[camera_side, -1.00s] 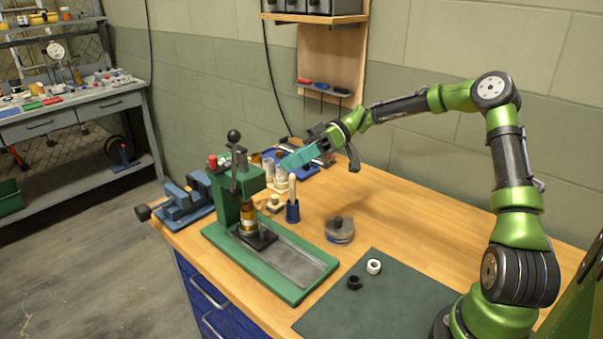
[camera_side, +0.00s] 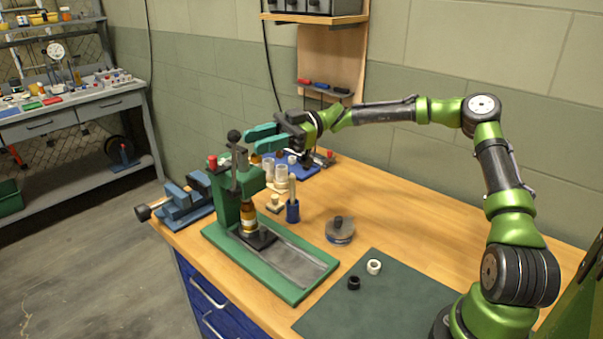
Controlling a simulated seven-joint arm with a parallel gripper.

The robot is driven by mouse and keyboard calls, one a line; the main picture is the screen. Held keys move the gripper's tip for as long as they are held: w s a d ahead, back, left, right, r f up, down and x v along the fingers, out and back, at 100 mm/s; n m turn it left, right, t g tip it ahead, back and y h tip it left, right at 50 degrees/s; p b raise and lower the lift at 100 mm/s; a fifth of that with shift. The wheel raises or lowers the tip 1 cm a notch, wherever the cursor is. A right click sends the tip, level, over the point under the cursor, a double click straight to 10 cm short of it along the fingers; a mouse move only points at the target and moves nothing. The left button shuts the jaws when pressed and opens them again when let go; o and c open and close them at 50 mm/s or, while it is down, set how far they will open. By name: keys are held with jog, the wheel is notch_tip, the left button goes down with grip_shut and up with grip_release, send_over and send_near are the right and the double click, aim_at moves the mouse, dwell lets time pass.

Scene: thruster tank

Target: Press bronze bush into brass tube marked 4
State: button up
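A green arbor press (camera_side: 228,208) stands at the left of the bench, its lever upright with a black ball knob (camera_side: 233,136) on top. A brass-coloured tube (camera_side: 249,219) stands upright under the ram on the black press plate (camera_side: 255,240). I cannot read a number on it, and cannot tell whether a bronze bush sits at its top. My gripper (camera_side: 250,138) has teal fingers that look spread apart, one above the other, pointing left just right of the knob. I see nothing between them, and cannot tell whether they touch the lever.
A blue holder with an upright wooden handle (camera_side: 292,210), pale cylinders (camera_side: 281,176) and a round grey lidded part (camera_side: 339,230) stand right of the press. A blue vise (camera_side: 186,202) is left. A white ring (camera_side: 374,267) and black ring (camera_side: 354,283) lie on the dark mat (camera_side: 400,300).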

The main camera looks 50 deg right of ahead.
aim_at(234, 166)
jog(key=w+a, duration=0.1)
jog(key=a, duration=0.7)
jog(key=shift+w, duration=0.3)
jog(key=shift+c, duration=0.2)
grip_shut()
jog(key=shift+d, duration=0.1)
dwell(0.7)
